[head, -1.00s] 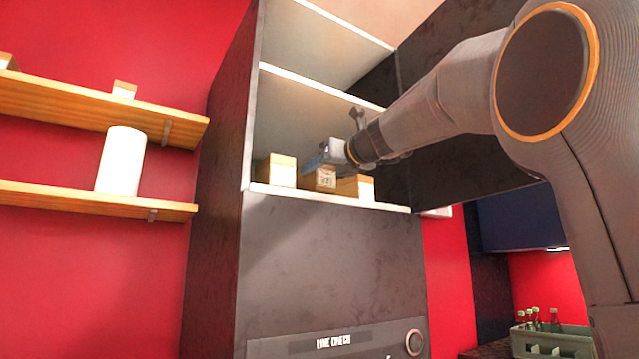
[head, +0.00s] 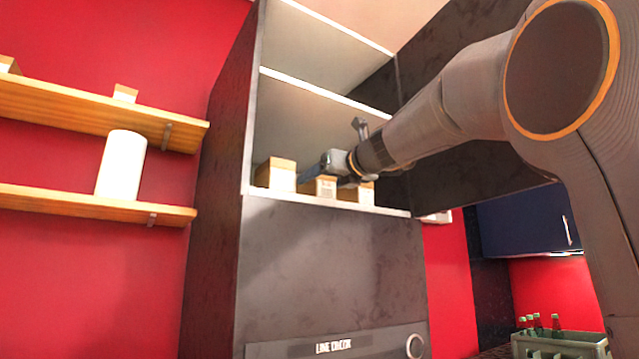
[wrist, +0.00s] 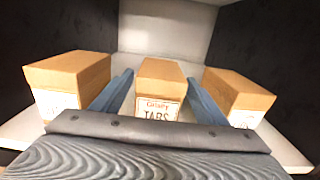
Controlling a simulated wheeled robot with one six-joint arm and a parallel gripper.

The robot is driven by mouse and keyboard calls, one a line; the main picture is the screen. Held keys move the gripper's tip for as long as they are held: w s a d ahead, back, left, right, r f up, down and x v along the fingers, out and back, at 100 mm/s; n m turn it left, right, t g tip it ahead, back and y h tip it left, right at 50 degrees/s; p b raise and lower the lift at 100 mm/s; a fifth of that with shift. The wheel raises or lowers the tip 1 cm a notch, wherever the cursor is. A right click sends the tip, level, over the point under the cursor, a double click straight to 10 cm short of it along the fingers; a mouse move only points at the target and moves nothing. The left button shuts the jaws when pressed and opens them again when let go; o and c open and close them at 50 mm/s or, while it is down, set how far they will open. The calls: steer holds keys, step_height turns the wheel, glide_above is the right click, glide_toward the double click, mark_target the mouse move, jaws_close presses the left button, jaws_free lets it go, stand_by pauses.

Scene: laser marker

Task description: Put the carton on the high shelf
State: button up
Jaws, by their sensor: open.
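The carton (wrist: 160,90), a small brown box with a white label reading "TABS", stands upright on the lower shelf (head: 225,196) of the tall dark cabinet. It also shows in the head view (head: 319,187), between two similar boxes. My gripper (wrist: 161,88) is open, with one blue-grey finger on each side of the carton. Gaps show between the fingers and the carton in the wrist view. In the head view my gripper (head: 318,172) reaches into the shelf opening from the right, and partly hides the boxes.
One similar box (head: 277,173) stands left of the carton and another (head: 362,193) right of it, both close to my fingers. A white-edged shelf (head: 320,93) lies above. Wooden wall shelves (head: 100,205) hold a white cylinder (head: 121,165). An open cabinet door (head: 470,175) is at the right.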

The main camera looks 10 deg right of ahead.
steer(key=b+v, duration=0.2)
steer(key=v, duration=0.9)
steer(key=shift+s, duration=0.25)
